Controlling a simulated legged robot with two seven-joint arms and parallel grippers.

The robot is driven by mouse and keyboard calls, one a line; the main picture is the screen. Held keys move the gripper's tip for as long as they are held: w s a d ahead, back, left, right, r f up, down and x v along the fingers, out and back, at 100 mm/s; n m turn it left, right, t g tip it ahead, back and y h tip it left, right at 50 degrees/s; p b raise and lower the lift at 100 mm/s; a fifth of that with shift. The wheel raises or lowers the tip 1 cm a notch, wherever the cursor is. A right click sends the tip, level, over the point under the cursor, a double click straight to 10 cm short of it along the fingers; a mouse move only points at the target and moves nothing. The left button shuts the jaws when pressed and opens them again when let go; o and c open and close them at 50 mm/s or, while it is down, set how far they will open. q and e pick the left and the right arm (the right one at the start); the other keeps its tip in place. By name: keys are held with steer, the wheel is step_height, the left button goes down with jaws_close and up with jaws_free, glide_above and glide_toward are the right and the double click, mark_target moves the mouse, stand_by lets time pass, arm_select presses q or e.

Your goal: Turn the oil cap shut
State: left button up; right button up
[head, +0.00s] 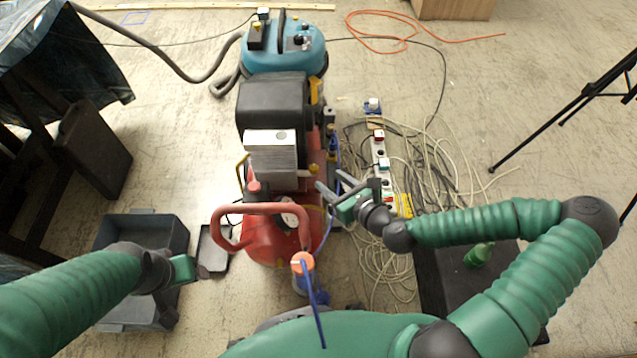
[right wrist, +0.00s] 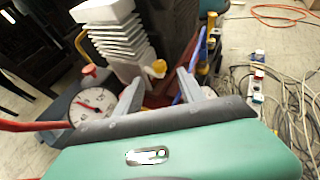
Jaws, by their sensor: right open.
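A small yellow cap (head: 313,170), which looks like the oil cap, sits low beside the silver finned cylinder of the red compressor. It also shows in the right wrist view (right wrist: 158,68). My right gripper (head: 329,180) is open and empty, just right of the cap, its fingers pointing toward the compressor. In the right wrist view the cap appears between the two fingers (right wrist: 160,82), beyond their tips, with no clear contact. Whether the cap is fully seated cannot be told. My left gripper (head: 197,270) is low at the left, over dark objects; its fingers are unclear.
The compressor has a red handle (head: 262,208) and a gauge (right wrist: 95,104). A blue vacuum (head: 284,45) stands behind. Cables and a power strip (head: 380,160) lie to the right. A grey bin (head: 140,225) is at the left. An orange-topped bottle (head: 303,262) stands in front.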

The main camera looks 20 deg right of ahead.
mark_target(316, 170)
steer(key=b+x, duration=0.2)
steer(key=x, duration=0.4)
steer(key=shift+w+a+f+b, duration=0.15)
steer(key=shift+w+f+b, duration=0.1)
steer(key=shift+b, duration=0.15)
steer(key=shift+w+a, duration=0.1)
steer(key=shift+w, duration=0.2)
arm_select(q)
steer(key=x, duration=0.2)
steer(key=s+x, duration=0.1)
steer(key=x, duration=0.1)
steer(key=shift+w+f, duration=0.1)
steer(key=shift+f, duration=0.3)
arm_select(e)
jaws_close()
